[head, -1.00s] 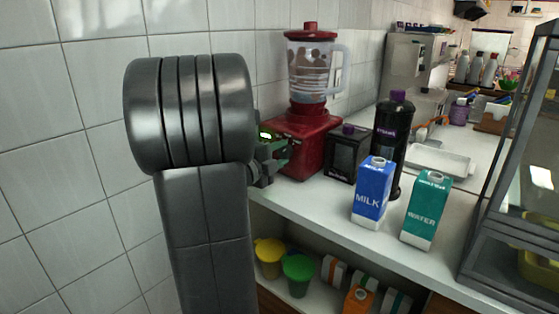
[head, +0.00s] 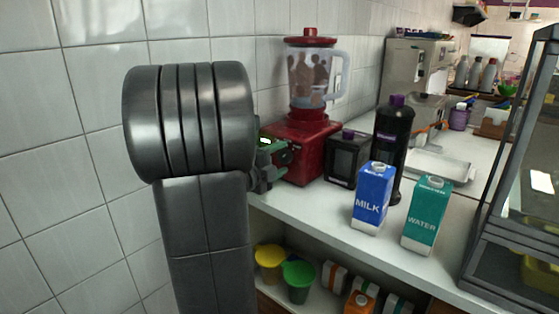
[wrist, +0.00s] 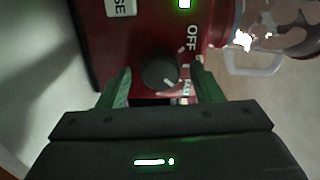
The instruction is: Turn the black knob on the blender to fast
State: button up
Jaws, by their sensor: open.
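The blender has a red base (head: 310,150) and a clear jug (head: 312,78) with brown pieces in it and a red lid. It stands on the counter against the tiled wall. In the wrist view, the round black knob (wrist: 160,70) sits on the red front panel, with a pale mark on its lower right. An "OFF" label (wrist: 192,37) is to its right; another label below that is partly hidden by a finger. My gripper (wrist: 163,84) is open, with its green fingers on either side of the knob and visible gaps. In the head view, my gripper (head: 272,162) is at the blender's front left.
Right of the blender stand a black box (head: 347,158), a dark bottle (head: 392,140), a blue milk carton (head: 371,198) and a teal water carton (head: 426,215). A glass case (head: 520,170) is at far right. Yellow (head: 268,262) and green (head: 298,280) cups are on the lower shelf.

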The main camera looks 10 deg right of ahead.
jog(key=p+v, duration=0.1)
jog(key=v, duration=1.2)
jog(key=shift+s+a, duration=0.2)
jog(key=b+x, duration=0.1)
jog(key=x, duration=1.2)
jog(key=shift+w+d, duration=0.3)
jog(key=shift+s+a, duration=0.1)
